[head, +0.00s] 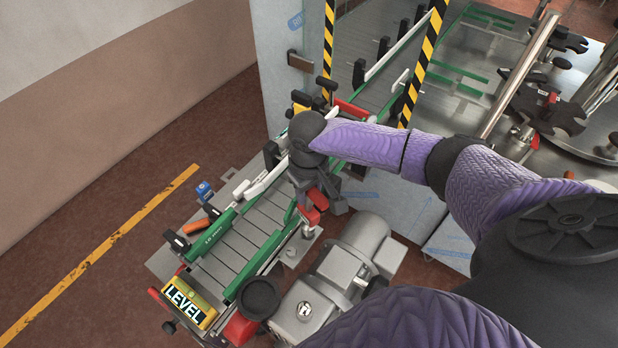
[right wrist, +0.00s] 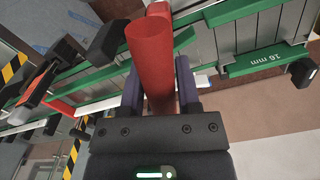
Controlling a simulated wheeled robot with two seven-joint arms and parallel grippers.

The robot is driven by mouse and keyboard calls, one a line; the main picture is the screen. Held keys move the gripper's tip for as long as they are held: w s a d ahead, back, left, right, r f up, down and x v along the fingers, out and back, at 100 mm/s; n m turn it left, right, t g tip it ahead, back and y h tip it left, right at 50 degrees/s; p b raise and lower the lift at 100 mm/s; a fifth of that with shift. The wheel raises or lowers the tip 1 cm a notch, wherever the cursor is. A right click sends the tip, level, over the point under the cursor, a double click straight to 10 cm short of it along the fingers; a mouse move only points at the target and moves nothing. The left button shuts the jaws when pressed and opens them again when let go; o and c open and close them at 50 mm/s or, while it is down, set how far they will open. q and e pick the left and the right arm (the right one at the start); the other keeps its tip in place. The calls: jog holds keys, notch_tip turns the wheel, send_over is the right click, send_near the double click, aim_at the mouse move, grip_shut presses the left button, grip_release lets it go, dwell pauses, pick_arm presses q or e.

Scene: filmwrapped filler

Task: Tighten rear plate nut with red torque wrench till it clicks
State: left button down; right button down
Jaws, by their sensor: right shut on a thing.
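My right gripper (head: 318,200) reaches over the right rail of the green conveyor. In the right wrist view, it (right wrist: 160,95) is shut on a red cylindrical handle (right wrist: 155,55), apparently the red torque wrench; red parts of it (head: 312,214) also show in the head view. A metal piece (head: 307,233) shows just below the red parts. A small grey plate with a nut-like fastener (head: 290,253) lies beside the conveyor's right rail. I cannot tell whether the wrench sits on a nut. The rear plate nut is not clearly visible. My left gripper is not in view.
A grey motor (head: 348,258) stands close to the right of the conveyor (head: 232,246). A yellow LEVEL sign (head: 188,302) is at the conveyor's near end. Yellow-black posts (head: 423,62) and a cabinet stand behind. Brown floor (head: 110,190) is open at left.

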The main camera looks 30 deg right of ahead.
jog(key=shift+f+b, duration=0.3)
jog(key=shift+f, duration=0.4)
jog(key=shift+r+m+p, duration=0.1)
jog(key=shift+m+p, duration=0.4)
jog(key=shift+p, duration=0.1)
jog(key=shift+m+p, duration=0.9)
jog(key=shift+m, duration=0.1)
